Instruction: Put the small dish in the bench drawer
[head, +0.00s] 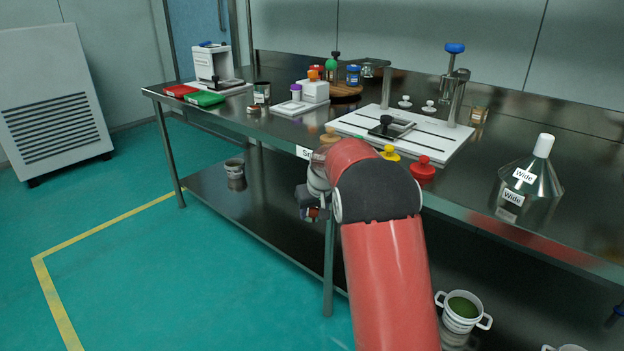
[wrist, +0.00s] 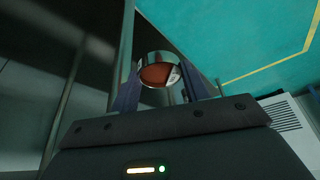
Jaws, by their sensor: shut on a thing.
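The small dish (wrist: 158,74) is a round metal dish with reddish-brown contents and a pale label on its side. In the wrist view it sits between the two fingers of my gripper (wrist: 165,92), which is shut on it. In the head view my gripper (head: 308,207) hangs at the front of the bench, below the top's edge and above the lower shelf; the dish (head: 312,215) shows only as a small reddish and dark patch there. A white label (head: 305,152) starting "Sc" is on the bench's front edge, partly hidden by my arm. I cannot make out an open drawer.
Pots (head: 463,312) stand on the lower shelf.

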